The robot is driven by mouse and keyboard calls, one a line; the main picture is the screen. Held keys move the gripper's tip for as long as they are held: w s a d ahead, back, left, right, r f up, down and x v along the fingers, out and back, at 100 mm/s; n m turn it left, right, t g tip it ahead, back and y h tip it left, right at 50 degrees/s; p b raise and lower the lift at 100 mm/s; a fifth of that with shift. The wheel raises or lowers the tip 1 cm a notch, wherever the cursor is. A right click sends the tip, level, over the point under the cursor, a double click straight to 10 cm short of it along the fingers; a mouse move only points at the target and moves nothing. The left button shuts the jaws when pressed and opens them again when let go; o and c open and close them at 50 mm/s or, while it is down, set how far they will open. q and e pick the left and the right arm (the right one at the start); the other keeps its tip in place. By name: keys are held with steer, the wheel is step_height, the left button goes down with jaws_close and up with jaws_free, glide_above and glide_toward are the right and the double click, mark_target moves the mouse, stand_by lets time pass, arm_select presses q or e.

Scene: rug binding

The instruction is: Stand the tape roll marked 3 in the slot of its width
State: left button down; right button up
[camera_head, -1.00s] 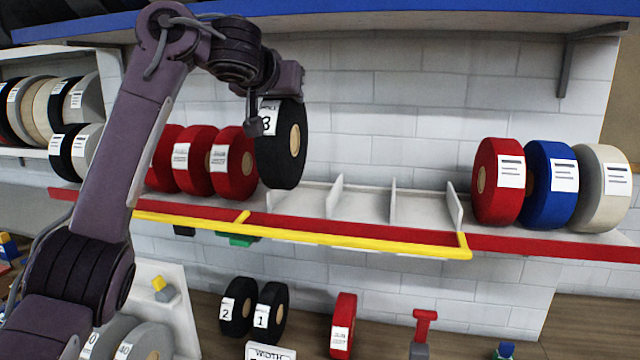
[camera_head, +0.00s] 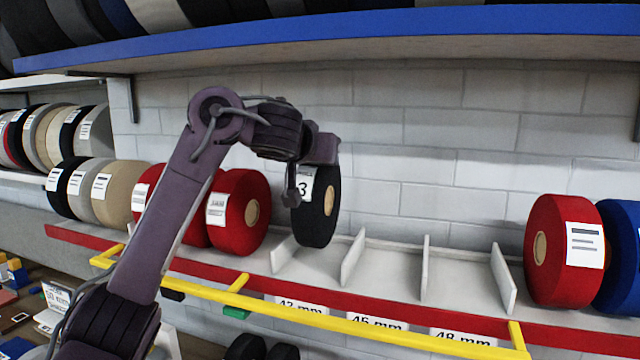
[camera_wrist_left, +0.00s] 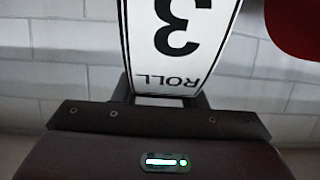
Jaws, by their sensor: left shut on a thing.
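The black tape roll marked 3 (camera_head: 326,215) hangs upright in my left gripper (camera_head: 303,190) at the rack on the shelf. Its white label with the 3 and the word ROLL fills the left wrist view (camera_wrist_left: 178,45). My left gripper is shut on the roll at its label side. The roll's lower edge is over the leftmost slot (camera_head: 325,265), between two white dividers; I cannot tell whether it touches the slot floor. The slot labels below read about 42 mm (camera_head: 300,307), 45 mm (camera_head: 375,323) and 48 mm (camera_head: 462,338). The middle and right slots are empty. My right gripper is out of view.
Red rolls (camera_head: 238,212) stand close left of the rack. A red roll (camera_head: 560,250) and a blue roll (camera_head: 618,255) stand to its right. A yellow rail (camera_head: 380,330) runs along the front. A blue-edged shelf (camera_head: 400,28) is above.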

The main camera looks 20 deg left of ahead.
mark_target(320, 181)
arm_select(q)
step_height(320, 181, down, 4)
steer(key=shift+w+f+p, duration=0.1)
steer(key=shift+f+p, duration=0.1)
steer(key=shift+p, duration=0.25)
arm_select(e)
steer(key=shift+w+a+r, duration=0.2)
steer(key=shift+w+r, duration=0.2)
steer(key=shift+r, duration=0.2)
arm_select(q)
steer(key=c, duration=1.3)
jaws_free()
steer(key=shift+d+f, duration=0.1)
steer(key=shift+f, duration=0.15)
steer(key=shift+c, duration=0.2)
steer(key=o, duration=0.5)
steer(key=shift+c, duration=0.2)
steer(key=shift+r, duration=0.1)
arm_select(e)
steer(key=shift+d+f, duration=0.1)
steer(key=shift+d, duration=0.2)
